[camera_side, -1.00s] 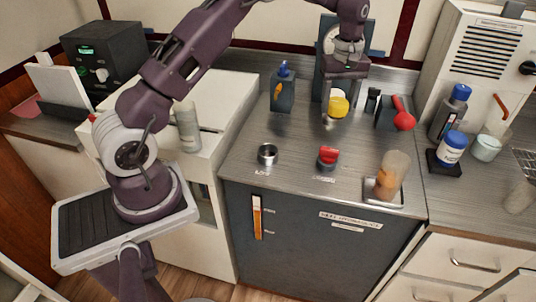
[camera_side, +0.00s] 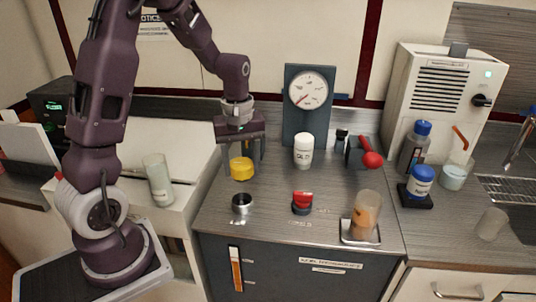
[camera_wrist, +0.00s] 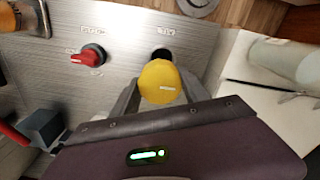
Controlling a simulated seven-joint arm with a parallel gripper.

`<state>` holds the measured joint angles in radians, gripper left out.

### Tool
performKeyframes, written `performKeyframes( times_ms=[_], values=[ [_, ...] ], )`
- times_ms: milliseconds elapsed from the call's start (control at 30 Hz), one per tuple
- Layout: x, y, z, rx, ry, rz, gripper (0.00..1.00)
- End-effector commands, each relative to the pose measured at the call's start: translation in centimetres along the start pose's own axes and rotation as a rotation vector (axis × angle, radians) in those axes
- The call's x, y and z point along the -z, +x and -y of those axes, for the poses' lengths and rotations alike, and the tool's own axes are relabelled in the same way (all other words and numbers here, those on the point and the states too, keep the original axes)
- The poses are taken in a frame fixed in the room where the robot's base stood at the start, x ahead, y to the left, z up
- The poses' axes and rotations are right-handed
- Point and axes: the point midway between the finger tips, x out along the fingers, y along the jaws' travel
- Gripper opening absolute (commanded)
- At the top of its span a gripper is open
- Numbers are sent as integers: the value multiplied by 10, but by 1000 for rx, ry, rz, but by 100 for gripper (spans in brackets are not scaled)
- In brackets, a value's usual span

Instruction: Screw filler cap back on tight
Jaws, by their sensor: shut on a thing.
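The yellow filler cap (camera_side: 241,168) is held between the fingers of my gripper (camera_side: 243,172), which is shut on it and points down. The cap hangs above the open metal filler neck (camera_side: 242,203) on the left of the steel counter, apart from it. In the wrist view the yellow cap (camera_wrist: 159,82) sits between the fingertips (camera_wrist: 160,88). The dark opening of the filler neck (camera_wrist: 162,55) shows just beyond it, partly covered by the cap.
A red knob (camera_side: 302,202) stands right of the neck, and a jar on a tray (camera_side: 365,215) is farther right. A white canister (camera_side: 304,150), a gauge panel (camera_side: 308,90) and a red-handled lever (camera_side: 370,158) stand behind. Counter around the neck is clear.

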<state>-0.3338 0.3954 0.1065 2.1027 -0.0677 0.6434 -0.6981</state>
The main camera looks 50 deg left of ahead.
Motion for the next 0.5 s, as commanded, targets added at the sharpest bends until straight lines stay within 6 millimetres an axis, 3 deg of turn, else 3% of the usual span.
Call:
performKeyframes(
  times_ms=[333,500],
  values=[
    [-4,1,5,1,-2,0,12],
    [-4,13,5,3,-2,3,12]
  ],
)
